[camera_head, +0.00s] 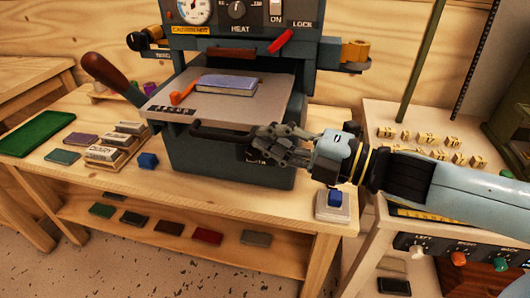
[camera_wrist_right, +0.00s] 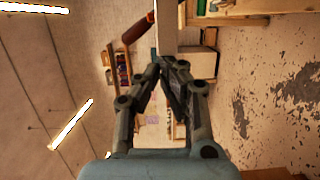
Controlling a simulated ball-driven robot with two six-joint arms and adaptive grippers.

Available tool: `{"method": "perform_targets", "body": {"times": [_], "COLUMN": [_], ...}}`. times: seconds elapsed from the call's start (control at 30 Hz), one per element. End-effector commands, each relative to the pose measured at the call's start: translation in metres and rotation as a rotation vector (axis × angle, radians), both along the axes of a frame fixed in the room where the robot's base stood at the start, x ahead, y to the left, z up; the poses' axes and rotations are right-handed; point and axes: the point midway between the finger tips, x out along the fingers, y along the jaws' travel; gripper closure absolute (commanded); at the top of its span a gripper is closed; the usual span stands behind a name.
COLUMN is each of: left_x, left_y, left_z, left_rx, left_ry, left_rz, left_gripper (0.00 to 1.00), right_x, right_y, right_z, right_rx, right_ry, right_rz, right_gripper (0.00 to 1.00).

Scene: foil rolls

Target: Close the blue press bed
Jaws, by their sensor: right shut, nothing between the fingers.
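The blue-grey press (camera_head: 225,160) stands on the wooden bench. Its grey bed (camera_head: 262,105) sticks out at the front, with a blue-grey book (camera_head: 226,84) and a small orange tool (camera_head: 183,94) lying on it. A dark bar handle (camera_head: 222,137) runs along the bed's front. My right gripper (camera_head: 262,143) is at the right end of this handle, shut and empty; whether it touches the handle is unclear. In the wrist view its fingers (camera_wrist_right: 165,68) meet just below a pale edge that looks like the bed (camera_wrist_right: 165,35). My left gripper is out of view.
A lever with a brown grip (camera_head: 105,75) rises left of the bed. A red lock lever (camera_head: 280,42) is on the press's upper front. A white block with a blue top (camera_head: 334,203) stands below my right wrist.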

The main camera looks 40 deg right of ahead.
Motion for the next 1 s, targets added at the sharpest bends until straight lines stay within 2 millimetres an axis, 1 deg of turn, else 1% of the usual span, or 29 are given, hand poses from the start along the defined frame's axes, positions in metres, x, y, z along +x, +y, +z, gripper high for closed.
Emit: {"method": "perform_targets", "body": {"times": [0.03,0.2,0.4,0.5,0.7,1.0], "left_x": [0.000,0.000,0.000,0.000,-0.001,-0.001], "left_y": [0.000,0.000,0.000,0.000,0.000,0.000], "left_z": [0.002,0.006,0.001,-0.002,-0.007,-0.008], "left_rx": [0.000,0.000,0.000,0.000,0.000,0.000], "left_ry": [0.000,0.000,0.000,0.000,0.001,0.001], "left_rz": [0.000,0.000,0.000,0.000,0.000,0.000], "left_gripper": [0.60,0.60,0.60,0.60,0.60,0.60], "right_x": [0.008,0.032,0.057,0.067,0.079,0.082], "right_y": [-0.010,-0.043,-0.076,-0.089,-0.105,-0.110], "right_z": [0.001,0.001,-0.001,-0.001,-0.001,0.000], "right_rx": [-0.006,-0.005,-0.006,-0.004,-0.002,-0.001], "right_ry": [-0.001,0.000,-0.001,-0.001,0.000,0.002], "right_rz": [0.000,-0.002,-0.003,-0.002,-0.002,-0.001], "right_gripper": [1.00,1.00,1.00,1.00,1.00,1.00]}}
